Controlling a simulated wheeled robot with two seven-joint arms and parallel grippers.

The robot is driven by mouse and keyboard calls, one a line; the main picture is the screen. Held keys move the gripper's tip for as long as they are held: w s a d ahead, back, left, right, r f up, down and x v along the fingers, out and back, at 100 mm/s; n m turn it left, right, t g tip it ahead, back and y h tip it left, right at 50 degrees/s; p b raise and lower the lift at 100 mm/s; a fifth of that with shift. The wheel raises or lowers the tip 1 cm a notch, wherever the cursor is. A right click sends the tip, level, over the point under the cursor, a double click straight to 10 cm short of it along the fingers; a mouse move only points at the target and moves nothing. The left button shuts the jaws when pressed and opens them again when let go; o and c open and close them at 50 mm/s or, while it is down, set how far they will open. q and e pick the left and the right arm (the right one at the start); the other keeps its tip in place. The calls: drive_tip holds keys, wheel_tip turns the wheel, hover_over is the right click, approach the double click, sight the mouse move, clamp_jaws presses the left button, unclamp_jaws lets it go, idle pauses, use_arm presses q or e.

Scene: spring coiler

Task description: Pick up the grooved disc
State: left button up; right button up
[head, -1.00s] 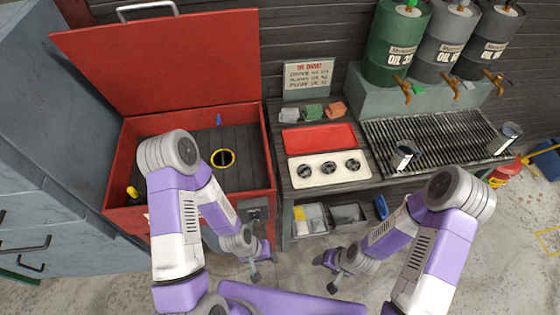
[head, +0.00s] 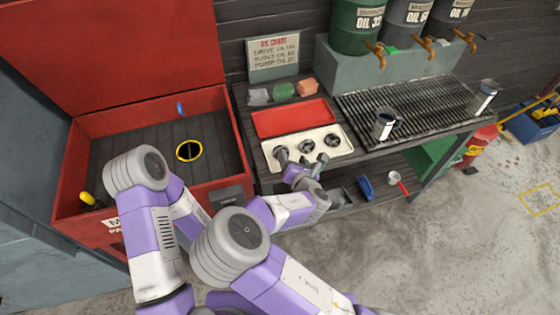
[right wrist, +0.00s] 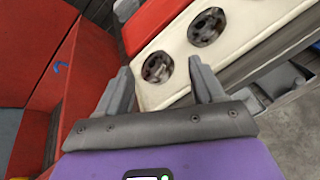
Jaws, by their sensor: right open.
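Three dark round discs sit in a row in a cream tray (head: 342,151) on the workbench: a left one (head: 280,153), a middle one (head: 307,146) and a right one (head: 332,140). I cannot tell which one is grooved. My right gripper (head: 301,163) is over the tray's front edge, close to the left and middle discs, open and empty. In the right wrist view one disc (right wrist: 158,67) lies between the open fingers (right wrist: 160,72), and another disc (right wrist: 207,27) lies beyond the right finger. My left gripper is hidden behind my right arm.
The tray's red lid (head: 292,118) stands open behind it. A red chest (head: 228,130) with its lid raised is on the left. Coloured blocks (head: 283,90) and a sign (head: 273,58) stand behind.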

drive_tip(key=n, duration=0.2)
drive_tip(key=s+a+n+b, duration=0.1)
drive_tip(key=n, duration=0.1)
drive_tip(key=s+f+n, duration=0.1)
drive_tip(key=n, duration=0.1)
drive_tip(key=shift+a+y, duration=0.3)
drive_tip(key=shift+a, duration=0.1)
drive_tip(key=shift+w+a+b, duration=0.1)
drive_tip(key=shift+w+b, duration=0.1)
drive_tip(key=shift+b, duration=0.1)
drive_tip(key=shift+g, duration=0.3)
drive_tip(key=b+x, duration=0.1)
drive_tip(key=x, duration=0.6)
drive_tip(key=shift+w+d+r+b, duration=0.15)
drive_tip(key=shift+d+r+b, duration=0.1)
drive_tip(key=shift+b, duration=0.15)
use_arm(q)
wheel_tip(320, 180, down, 4)
drive_tip(key=shift+f, duration=0.1)
use_arm(e)
drive_tip(key=c, duration=1.1)
